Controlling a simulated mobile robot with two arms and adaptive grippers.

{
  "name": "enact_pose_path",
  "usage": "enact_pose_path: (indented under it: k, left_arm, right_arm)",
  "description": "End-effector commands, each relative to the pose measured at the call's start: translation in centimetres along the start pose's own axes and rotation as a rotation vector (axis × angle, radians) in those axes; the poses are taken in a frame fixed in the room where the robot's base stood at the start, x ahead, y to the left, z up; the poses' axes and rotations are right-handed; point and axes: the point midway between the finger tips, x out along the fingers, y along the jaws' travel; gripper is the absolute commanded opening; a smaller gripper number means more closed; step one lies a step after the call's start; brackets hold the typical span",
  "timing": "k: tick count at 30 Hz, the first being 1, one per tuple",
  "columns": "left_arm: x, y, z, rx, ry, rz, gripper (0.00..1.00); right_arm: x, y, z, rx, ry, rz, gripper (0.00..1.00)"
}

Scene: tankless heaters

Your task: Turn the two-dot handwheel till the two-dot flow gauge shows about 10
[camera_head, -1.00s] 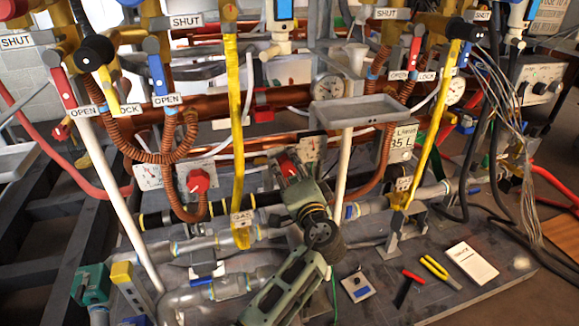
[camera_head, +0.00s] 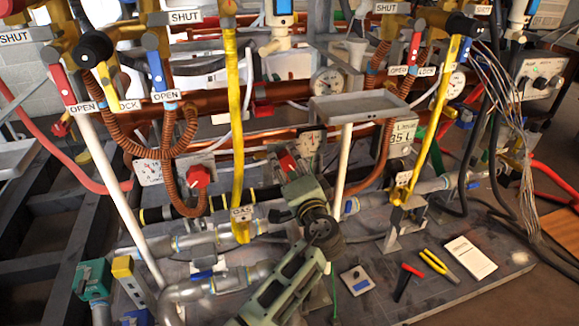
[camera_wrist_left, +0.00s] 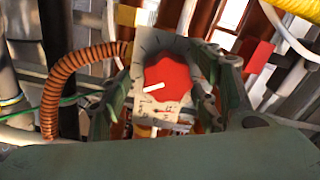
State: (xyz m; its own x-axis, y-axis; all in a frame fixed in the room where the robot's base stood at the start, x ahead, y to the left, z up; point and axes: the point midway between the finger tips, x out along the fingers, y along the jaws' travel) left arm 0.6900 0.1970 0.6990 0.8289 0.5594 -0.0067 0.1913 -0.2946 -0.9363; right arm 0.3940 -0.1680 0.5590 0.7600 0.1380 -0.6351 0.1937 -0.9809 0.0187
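A red handwheel (camera_head: 288,162) on a light plate stands just beyond my left gripper (camera_head: 297,180) in the head view. In the left wrist view the red handwheel (camera_wrist_left: 172,78) has a white pointer mark and sits between the two fingers of my left gripper (camera_wrist_left: 170,105). The fingers are apart, one on each side; contact cannot be told. Dot marks and exact readings are too small to tell. My right gripper is not seen.
Brown corrugated hoses (camera_head: 172,155) and copper pipes crowd the back. Pliers (camera_head: 438,264) and a white card (camera_head: 470,257) lie on the bench at right.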

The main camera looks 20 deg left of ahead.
Motion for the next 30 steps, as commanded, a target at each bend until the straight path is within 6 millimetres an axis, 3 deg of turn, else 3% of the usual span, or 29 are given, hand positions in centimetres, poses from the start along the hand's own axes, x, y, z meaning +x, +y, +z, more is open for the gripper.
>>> enact_pose_path:
  k: [8,21,30]
  left_arm:
    - [-0.3,-0.2,-0.1,-0.002,0.002,-0.003,0.57]
    - [-6.7,-0.1,-0.1,-0.003,0.001,0.000,0.57]
    - [-7.5,-0.1,-0.1,-0.001,0.001,-0.002,0.57]
  right_arm:
    - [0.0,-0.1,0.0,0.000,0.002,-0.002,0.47]
    - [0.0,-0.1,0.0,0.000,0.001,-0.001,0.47]
    - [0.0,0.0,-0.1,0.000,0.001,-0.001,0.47]
